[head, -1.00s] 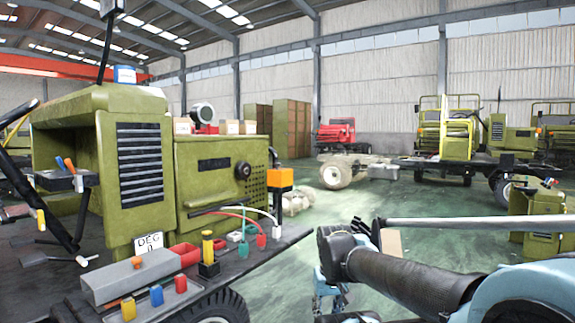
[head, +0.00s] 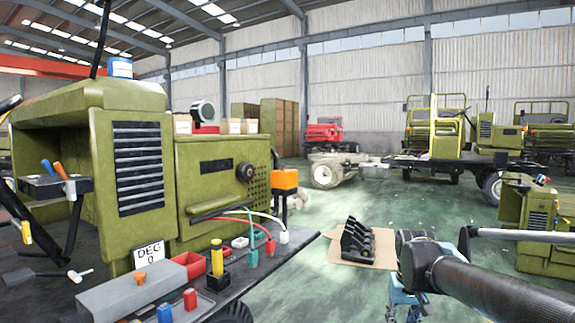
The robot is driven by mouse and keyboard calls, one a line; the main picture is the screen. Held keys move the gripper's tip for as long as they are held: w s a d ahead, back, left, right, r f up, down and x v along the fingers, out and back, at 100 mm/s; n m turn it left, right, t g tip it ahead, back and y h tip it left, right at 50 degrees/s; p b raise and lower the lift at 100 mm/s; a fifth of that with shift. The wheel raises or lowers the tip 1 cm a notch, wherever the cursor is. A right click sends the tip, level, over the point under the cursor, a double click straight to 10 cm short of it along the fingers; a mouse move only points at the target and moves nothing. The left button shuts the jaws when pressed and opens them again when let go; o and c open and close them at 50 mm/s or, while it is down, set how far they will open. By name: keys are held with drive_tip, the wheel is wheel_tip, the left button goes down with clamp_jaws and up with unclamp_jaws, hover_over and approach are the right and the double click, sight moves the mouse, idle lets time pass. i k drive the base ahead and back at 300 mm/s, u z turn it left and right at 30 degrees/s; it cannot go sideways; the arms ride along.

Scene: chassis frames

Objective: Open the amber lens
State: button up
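An orange, amber-coloured box-shaped lamp (head: 285,180) sits at the right front corner of the olive green vehicle body (head: 215,175), above the dark deck. I take it to be the amber lens; whether it is open or shut is too small to tell. My arm (head: 490,290) reaches in from the lower right, well apart from the lamp, with the floor between them. No fingers of my gripper can be made out.
The dark deck (head: 300,243) carries a grey box (head: 115,298), a red bin (head: 190,264), a yellow post (head: 217,262) and several coloured connectors. A black slotted rack (head: 357,241) stands on cardboard (head: 337,257) on the floor. Green floor is clear behind it.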

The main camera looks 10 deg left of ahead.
sight(282, 178)
drive_tip(key=i, duration=1)
